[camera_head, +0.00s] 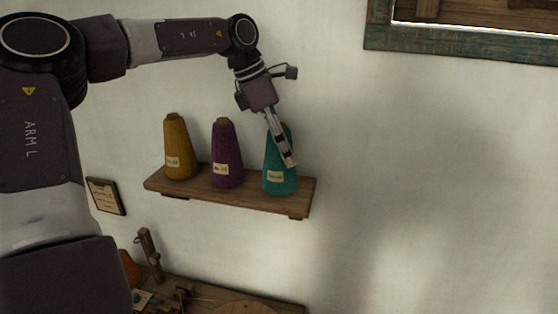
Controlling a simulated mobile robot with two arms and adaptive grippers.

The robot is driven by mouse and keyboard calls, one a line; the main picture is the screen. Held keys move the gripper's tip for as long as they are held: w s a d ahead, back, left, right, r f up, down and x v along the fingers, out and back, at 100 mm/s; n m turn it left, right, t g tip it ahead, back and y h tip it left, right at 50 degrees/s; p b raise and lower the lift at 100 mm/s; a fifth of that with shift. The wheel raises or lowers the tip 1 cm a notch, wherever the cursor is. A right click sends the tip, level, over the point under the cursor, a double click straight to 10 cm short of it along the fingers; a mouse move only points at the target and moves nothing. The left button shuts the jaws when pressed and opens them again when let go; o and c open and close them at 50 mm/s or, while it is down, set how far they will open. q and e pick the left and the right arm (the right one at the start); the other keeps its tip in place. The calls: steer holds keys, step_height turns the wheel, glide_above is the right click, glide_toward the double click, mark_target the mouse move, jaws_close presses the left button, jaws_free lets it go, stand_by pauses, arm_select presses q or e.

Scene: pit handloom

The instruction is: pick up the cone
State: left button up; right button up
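Three cones of yarn stand upright on a wooden wall shelf (230,191). The yellow cone (177,145) is at the left, the purple cone (226,150) in the middle and the teal cone (278,182) at the right; each has a pale label. My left gripper (289,162) points down at the teal cone, its visible finger crossing the cone's front and hiding part of it. I cannot tell whether it touches the cone, or whether another finger is hidden behind. The teal cone still stands on the shelf. My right gripper is out of view.
A small framed plaque (106,196) hangs on the wall at lower left. Below the shelf is a wooden bench (205,294) with small tools. A blue-green window frame (460,46) is at upper right. The wall right of the shelf is bare.

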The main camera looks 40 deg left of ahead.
arm_select(q)
steer(key=shift+x, duration=1)
steer(key=shift+w, duration=0.15)
steer(key=shift+r, duration=0.1)
steer(key=shift+c, duration=0.4)
steer(key=shift+c, duration=1.4)
steer(key=c, duration=1)
steer(key=shift+c, duration=0.3)
steer(key=shift+a+r, duration=0.1)
steer(key=shift+r, duration=0.05)
